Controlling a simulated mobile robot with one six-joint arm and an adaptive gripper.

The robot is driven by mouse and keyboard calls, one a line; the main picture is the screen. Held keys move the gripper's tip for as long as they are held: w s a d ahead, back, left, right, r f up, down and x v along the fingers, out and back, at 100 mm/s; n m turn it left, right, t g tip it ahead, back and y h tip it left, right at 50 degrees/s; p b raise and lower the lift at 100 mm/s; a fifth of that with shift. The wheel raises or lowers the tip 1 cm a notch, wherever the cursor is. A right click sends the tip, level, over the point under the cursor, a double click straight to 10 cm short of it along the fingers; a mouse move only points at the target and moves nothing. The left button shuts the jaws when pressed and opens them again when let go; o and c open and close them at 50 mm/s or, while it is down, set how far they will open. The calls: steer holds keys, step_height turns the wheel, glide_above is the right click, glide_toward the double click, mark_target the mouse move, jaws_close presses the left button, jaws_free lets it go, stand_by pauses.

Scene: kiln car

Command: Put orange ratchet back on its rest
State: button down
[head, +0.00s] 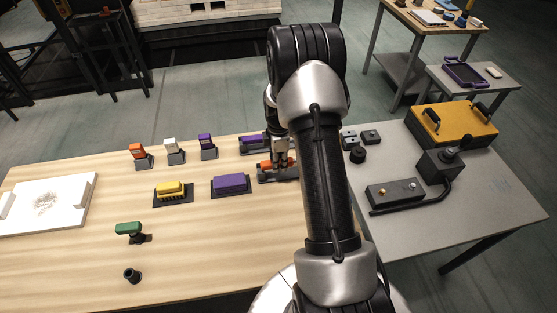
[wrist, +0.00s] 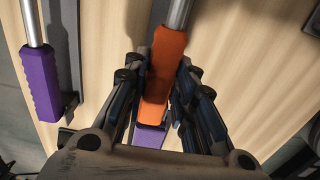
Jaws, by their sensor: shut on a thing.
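The orange ratchet (wrist: 165,65) has an orange handle and a metal shaft. In the wrist view its handle lies between the two fingers of my gripper (wrist: 155,100), which is shut on it. In the head view the orange handle (head: 265,165) shows at the fingertips of my gripper (head: 280,158), low over the right end of the wooden table. A dark grey support (head: 268,179) shows just below it, partly hidden by my arm. I cannot tell whether the ratchet touches it. A purple piece (wrist: 150,136) shows beneath the handle's end in the wrist view.
A purple-handled tool (wrist: 40,85) lies close on the left in the wrist view. On the table are a purple block (head: 230,182), a yellow block (head: 170,188) and several small stands behind them. A grey table with a yellow case (head: 455,125) stands right. The table's front is mostly clear.

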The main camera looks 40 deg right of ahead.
steer(key=shift+f+b, duration=0.45)
steer(key=shift+f, duration=0.2)
steer(key=c, duration=1.2)
jaws_free()
steer(key=shift+c, duration=0.2)
steer(key=shift+r, duration=0.25)
steer(key=shift+r+p, duration=2.35)
steer(key=shift+r, duration=0.95)
step_height(320, 180, up, 12)
